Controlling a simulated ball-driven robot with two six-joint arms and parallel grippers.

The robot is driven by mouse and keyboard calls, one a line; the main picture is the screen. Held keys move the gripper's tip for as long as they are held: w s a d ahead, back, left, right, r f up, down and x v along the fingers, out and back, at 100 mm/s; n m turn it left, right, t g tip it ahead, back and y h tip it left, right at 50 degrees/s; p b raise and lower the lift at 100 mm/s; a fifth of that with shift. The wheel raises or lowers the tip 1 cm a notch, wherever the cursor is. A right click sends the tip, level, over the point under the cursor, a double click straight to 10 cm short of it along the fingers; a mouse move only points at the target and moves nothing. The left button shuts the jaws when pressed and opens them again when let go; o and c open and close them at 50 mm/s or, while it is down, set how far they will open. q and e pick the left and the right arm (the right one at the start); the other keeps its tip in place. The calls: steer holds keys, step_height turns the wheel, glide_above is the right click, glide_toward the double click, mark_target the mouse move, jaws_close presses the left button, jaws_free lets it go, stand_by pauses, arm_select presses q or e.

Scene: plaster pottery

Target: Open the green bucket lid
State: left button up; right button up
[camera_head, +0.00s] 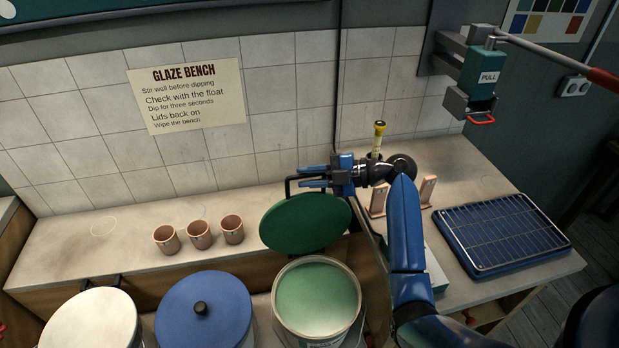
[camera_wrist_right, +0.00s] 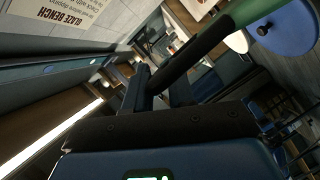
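The green bucket (camera_head: 318,300) stands at the bottom middle of the head view, its top uncovered and pale green glaze showing inside. Its round green lid (camera_head: 305,225) is up behind the bucket, over the bench's front edge; I cannot tell whether it touches the rim. A black handle bar runs from the lid to my right gripper (camera_head: 313,178), whose blue fingers lie on both sides of the bar. In the right wrist view the bar runs between the fingers to the green lid (camera_wrist_right: 248,10) at the top. My left gripper is not in view.
A blue-lidded bucket (camera_head: 205,318) and a white one (camera_head: 92,325) stand left. Several terracotta cups (camera_head: 199,234) are on the bench. A yellow-topped float (camera_head: 378,140), a wooden stand (camera_head: 427,190) and a blue rack tray (camera_head: 500,235) lie right. The bench's far left is mostly clear.

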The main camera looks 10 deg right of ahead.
steer(key=shift+o, duration=1.1)
steer(key=shift+s, duration=0.1)
steer(key=shift+d, duration=0.15)
steer(key=b+v, duration=0.2)
steer(key=v, duration=0.8)
steer(key=shift+s+d+b, duration=0.15)
steer(key=shift+d+b, duration=0.15)
steer(key=shift+b, duration=0.1)
